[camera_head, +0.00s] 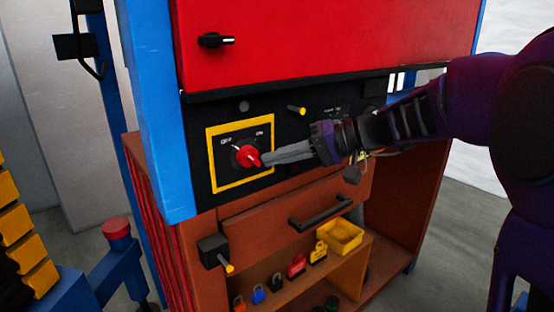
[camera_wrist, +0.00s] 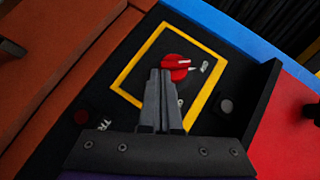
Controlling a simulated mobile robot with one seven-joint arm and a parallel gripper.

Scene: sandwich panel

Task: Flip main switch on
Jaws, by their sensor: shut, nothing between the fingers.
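The main switch is a red rotary knob (camera_head: 248,156) on a black panel, inside a yellow square frame (camera_head: 211,161). Its pointer is tilted, toward the upper left in the head view. In the wrist view the red knob (camera_wrist: 177,68) shows just beyond my fingertips, with a white mark toward a partly readable label. My gripper (camera_head: 264,160) comes in from the right with its fingers together and empty. The fingertips (camera_wrist: 160,73) overlap the knob's edge in the picture. I cannot tell whether they touch it. Part of the knob is hidden behind the fingers.
A red cabinet door (camera_head: 320,45) with a black latch (camera_head: 215,40) is above the panel. Below are a brown drawer (camera_head: 280,222) with a black handle, a yellow bin (camera_head: 340,236) and several padlocks. A blue post (camera_head: 155,110) stands left of the panel.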

